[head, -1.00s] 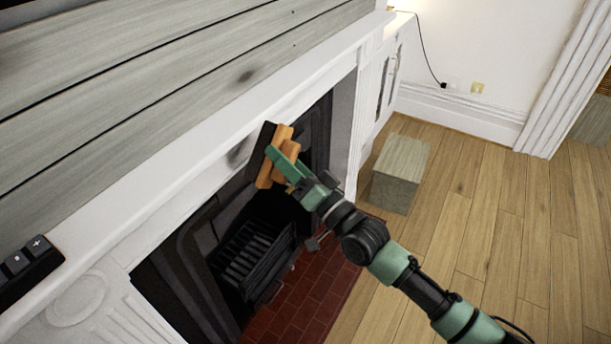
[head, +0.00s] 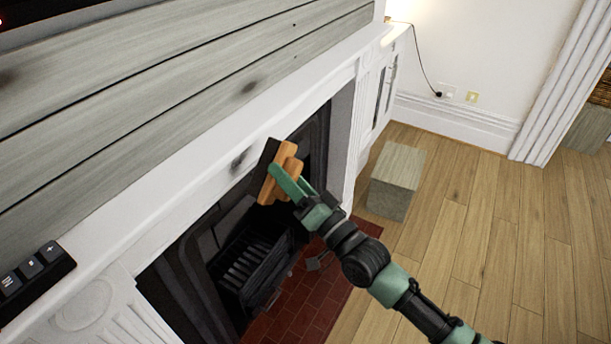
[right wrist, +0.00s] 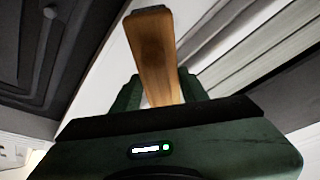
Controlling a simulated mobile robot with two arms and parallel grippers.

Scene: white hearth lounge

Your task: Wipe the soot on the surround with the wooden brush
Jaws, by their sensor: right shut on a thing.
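The wooden brush (head: 281,170) has an orange-brown wooden body with a dark bristle side facing the fireplace front. My right gripper (head: 287,180) is shut on its handle; in the right wrist view the wooden handle (right wrist: 152,55) stands up between the green fingers. A dark soot smudge (head: 238,161) lies on the white surround (head: 210,185), just left of the brush. The brush is in front of the fireplace opening's upper edge; whether it touches the surround cannot be told. My left gripper is not in view.
The mantel shelf (head: 150,218) runs above the surround, with a dark device with keys (head: 35,268) at its left end. A dark mark (head: 249,87) shows on the grey planks above. A grey-wood block (head: 398,172) stands on the floor right of the hearth (head: 300,305).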

